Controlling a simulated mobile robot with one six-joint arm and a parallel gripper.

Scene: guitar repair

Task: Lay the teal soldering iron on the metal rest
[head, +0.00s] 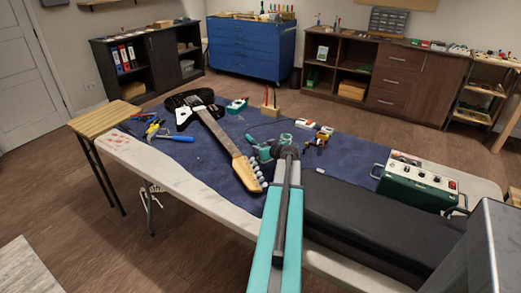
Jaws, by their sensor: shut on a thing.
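My arm reaches from the bottom of the head view over the table, and its teal and grey wrist is at the middle. My gripper (262,151) is small and partly hidden by the wrist, low over the blue mat (215,158). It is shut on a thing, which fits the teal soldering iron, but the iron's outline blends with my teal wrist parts. I cannot make out its tip or tilt. I cannot pick out the metal rest for sure; a small dark and yellow item (321,138) stands just right of my wrist.
A black and white guitar (213,122) lies left of my gripper, its headstock close by. Pliers and a blue-handled screwdriver (175,138) lie further left. A wooden block with tools (270,109) stands behind. A green power unit (417,185) and a black case (350,212) are at the right.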

